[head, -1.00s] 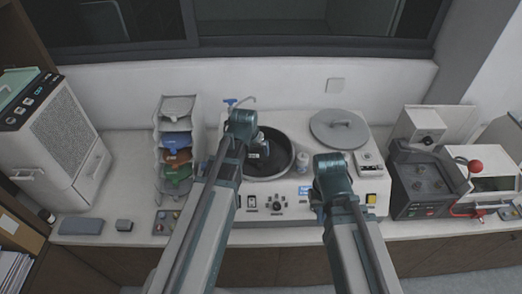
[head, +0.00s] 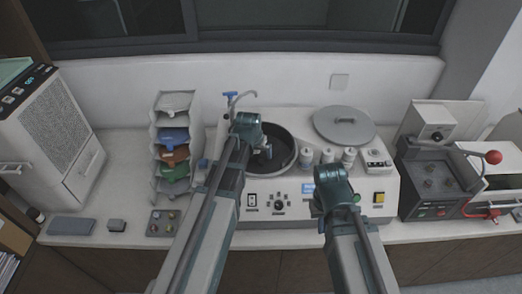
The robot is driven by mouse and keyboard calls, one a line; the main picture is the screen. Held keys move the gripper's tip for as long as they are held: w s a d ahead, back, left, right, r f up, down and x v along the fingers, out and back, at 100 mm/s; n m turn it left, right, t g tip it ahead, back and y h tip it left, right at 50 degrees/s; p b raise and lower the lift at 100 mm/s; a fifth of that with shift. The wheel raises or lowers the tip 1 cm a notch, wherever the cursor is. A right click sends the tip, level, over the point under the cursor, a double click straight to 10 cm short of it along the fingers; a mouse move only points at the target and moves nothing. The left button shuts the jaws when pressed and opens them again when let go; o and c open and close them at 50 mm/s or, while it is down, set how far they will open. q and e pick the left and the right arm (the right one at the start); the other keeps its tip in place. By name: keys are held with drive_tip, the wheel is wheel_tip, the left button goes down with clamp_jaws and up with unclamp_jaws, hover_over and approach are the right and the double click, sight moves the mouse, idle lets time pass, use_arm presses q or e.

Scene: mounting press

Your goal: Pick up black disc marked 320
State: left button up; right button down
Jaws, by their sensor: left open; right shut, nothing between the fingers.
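The round dark bowl (head: 286,158) of the grey polishing machine (head: 300,206) has a black inside. I cannot pick out a separate black disc or read a 320 mark in it. My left gripper (head: 267,153) is open over the bowl, and its wrist covers the bowl's left part. I cannot tell whether its fingers touch anything. My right gripper (head: 328,178) is shut and empty above the front right of the machine, with its fingertips mostly hidden by its own wrist.
Three small pale bottles (head: 327,156) stand right of the bowl, near my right gripper. A grey round lid (head: 344,124) lies behind them. A blue-handled tap (head: 231,97) rises behind the bowl. A tiered rack (head: 158,120) with coloured contents stands left. A press (head: 431,185) stands right.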

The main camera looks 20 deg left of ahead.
sight(257, 159)
use_arm(q)
drive_tip(key=b+x, duration=0.2)
drive_tip(key=x, duration=0.1)
drive_tip(key=b+x, duration=0.1)
drive_tip(key=b, duration=0.1)
drive_tip(key=shift+s+a+f, duration=0.1)
drive_tip(key=shift+s+f, duration=0.2)
drive_tip(key=shift+f, duration=0.05)
drive_tip(key=shift+w+f, duration=0.15)
drive_tip(key=shift+f, duration=0.1)
drive_tip(key=shift+r, duration=0.1)
clamp_jaws()
